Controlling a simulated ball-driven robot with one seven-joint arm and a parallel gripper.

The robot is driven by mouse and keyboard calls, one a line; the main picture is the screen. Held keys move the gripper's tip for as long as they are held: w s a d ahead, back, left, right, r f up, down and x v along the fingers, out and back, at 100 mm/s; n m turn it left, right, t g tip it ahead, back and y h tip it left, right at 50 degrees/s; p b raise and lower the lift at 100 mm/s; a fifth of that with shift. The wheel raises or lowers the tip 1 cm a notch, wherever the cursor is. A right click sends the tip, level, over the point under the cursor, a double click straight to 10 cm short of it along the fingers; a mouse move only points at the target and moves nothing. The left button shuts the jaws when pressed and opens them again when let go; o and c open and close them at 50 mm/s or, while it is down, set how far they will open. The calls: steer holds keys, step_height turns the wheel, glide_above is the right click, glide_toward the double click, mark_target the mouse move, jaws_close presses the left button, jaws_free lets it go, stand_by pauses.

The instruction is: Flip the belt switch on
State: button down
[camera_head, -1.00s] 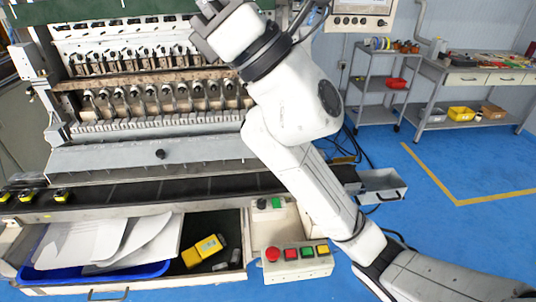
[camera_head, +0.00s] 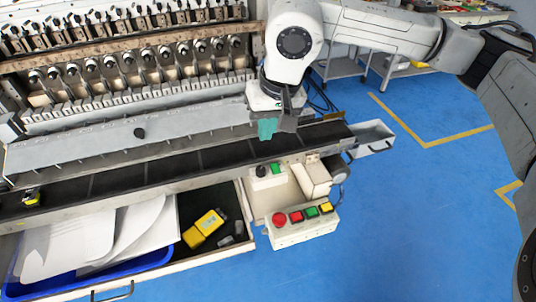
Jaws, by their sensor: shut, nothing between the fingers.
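A small pale switch box (camera_head: 266,182) sits at the front edge of the conveyor belt (camera_head: 180,168). It carries a black knob (camera_head: 261,171) and a green part (camera_head: 277,168). Which of these is the belt switch, and its setting, is too small to tell. My gripper (camera_head: 269,130) points down above the right part of the belt, behind the switch box in the picture and apart from it. Its teal fingers look closed with nothing between them.
A control box (camera_head: 302,228) with red, green and yellow buttons stands in front of the switch box. An open drawer (camera_head: 245,243) holds papers and a yellow device (camera_head: 203,228). The coil winder (camera_head: 130,150) stands behind the belt. Blue floor is clear at right.

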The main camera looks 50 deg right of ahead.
mark_target(275, 164)
steer(key=d, duration=0.1)
steer(key=s+d+h, duration=0.1)
steer(key=d, duration=0.1)
steer(key=shift+s+d+f+g, duration=0.15)
steer(key=shift+d+f+g, duration=0.15)
steer(key=shift+g, duration=0.1)
steer(key=shift+f, duration=0.15)
steer(key=f+p, duration=0.1)
steer(key=f, duration=0.3)
steer(key=w+d+f+p, duration=0.1)
steer(key=f, duration=0.4)
steer(key=w+f+p, duration=0.1)
steer(key=f, duration=0.3)
steer(key=shift+w+d+f+p, duration=0.2)
steer(key=shift+p, duration=0.15)
